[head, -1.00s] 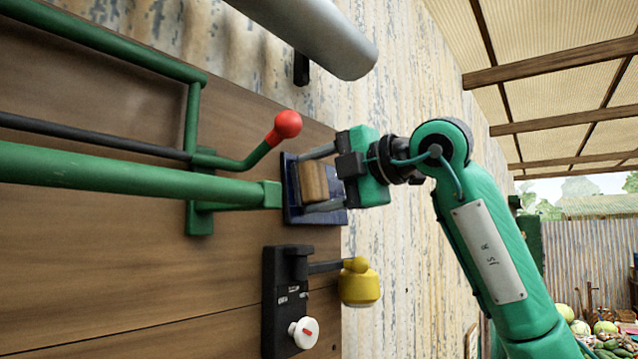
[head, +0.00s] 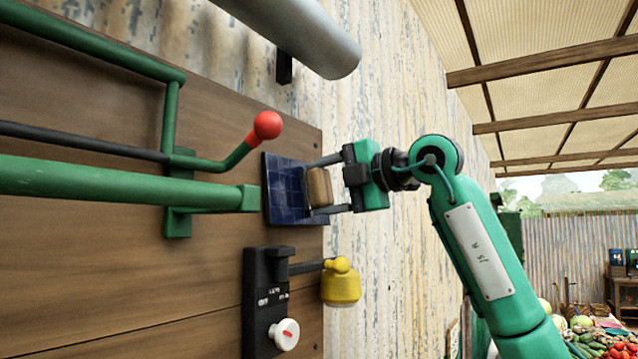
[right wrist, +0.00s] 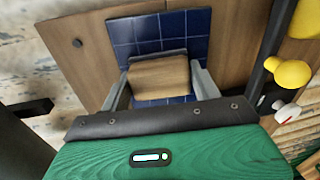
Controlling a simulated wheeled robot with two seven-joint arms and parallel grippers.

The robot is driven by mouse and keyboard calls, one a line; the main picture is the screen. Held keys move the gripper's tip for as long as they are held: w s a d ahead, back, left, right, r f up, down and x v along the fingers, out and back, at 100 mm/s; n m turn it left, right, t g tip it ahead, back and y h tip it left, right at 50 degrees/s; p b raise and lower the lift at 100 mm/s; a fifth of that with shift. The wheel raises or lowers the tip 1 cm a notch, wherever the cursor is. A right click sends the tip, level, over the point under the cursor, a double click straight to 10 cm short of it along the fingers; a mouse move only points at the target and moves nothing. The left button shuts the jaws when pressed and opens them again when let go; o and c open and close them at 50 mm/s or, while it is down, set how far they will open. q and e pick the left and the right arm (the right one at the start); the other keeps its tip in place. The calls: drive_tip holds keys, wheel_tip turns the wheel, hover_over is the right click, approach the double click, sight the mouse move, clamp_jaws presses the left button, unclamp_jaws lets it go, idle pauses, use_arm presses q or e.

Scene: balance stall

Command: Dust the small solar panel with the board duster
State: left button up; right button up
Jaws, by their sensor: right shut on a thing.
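The small solar panel (head: 284,192) is a dark blue gridded plate on the wooden board, and it also shows in the right wrist view (right wrist: 180,32). My right gripper (head: 322,188) is shut on the board duster (head: 319,187), a block with a wooden back. The duster is in front of the panel's right part in the head view. In the right wrist view the duster (right wrist: 159,77) lies between the two fingers, with panel squares showing above and below it. I cannot tell whether its face touches the panel. My left gripper is not in view.
A green bar (head: 120,183) and a red-knobbed lever (head: 267,125) are close left of the panel. A black switch box (head: 264,300) with a white dial and a yellow weight (head: 341,284) are below. A grey cylinder (head: 300,35) hangs above. Free room lies to the right.

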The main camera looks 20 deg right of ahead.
sight(280, 186)
drive_tip(key=shift+w+d+f+b, duration=0.15)
drive_tip(key=shift+w+d+b, duration=0.05)
drive_tip(key=shift+b, duration=0.1)
drive_tip(key=shift+s+a, duration=0.3)
drive_tip(key=shift+a, duration=0.1)
drive_tip(key=shift+s+a+b, duration=0.55)
drive_tip(key=shift+a+b, duration=0.05)
drive_tip(key=shift+a, duration=0.1)
drive_tip(key=shift+s+a+b, duration=0.35)
drive_tip(key=shift+s+a, duration=0.25)
drive_tip(key=shift+a, duration=0.15)
drive_tip(key=shift+s+a+b, duration=0.5)
drive_tip(key=shift+a, duration=0.15)
drive_tip(key=shift+s+a+b, duration=0.3)
drive_tip(key=shift+s+a, duration=0.3)
drive_tip(key=shift+a, duration=0.15)
